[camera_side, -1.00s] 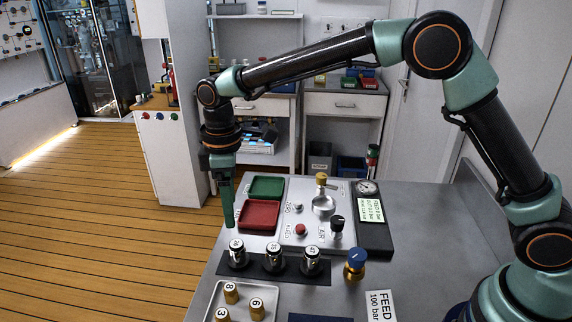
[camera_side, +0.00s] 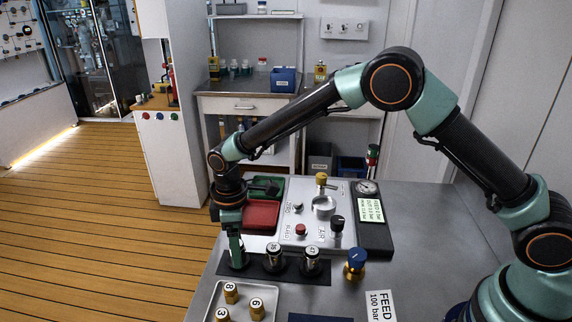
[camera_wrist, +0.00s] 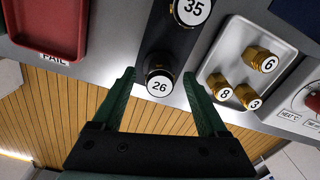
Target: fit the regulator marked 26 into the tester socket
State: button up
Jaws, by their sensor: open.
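The regulator marked 26 (camera_wrist: 159,86) stands upright at the end of a dark rack (camera_side: 318,278). In the wrist view it lies between the two fingers of my gripper (camera_wrist: 158,77), with a visible gap on each side. My gripper (camera_side: 237,262) is open, pointing down at this regulator, and mostly hides it in the side view. The regulator marked 35 (camera_wrist: 192,10) stands beside it, and a third regulator (camera_side: 311,262) is at the right end. On the light tester panel is a silver round fitting (camera_side: 324,205); I cannot tell for sure that it is the socket.
A pale tray (camera_side: 262,291) with brass fittings marked 8, 6 and 3 lies in front of the rack. A red tray (camera_side: 261,215) and a green tray are behind it. A blue-topped brass valve (camera_side: 355,264) stands right of the rack. Bare metal table is at right.

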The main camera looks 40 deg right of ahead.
jog(key=shift+f, duration=0.3)
grip_shut()
jog(key=shift+r, duration=0.2)
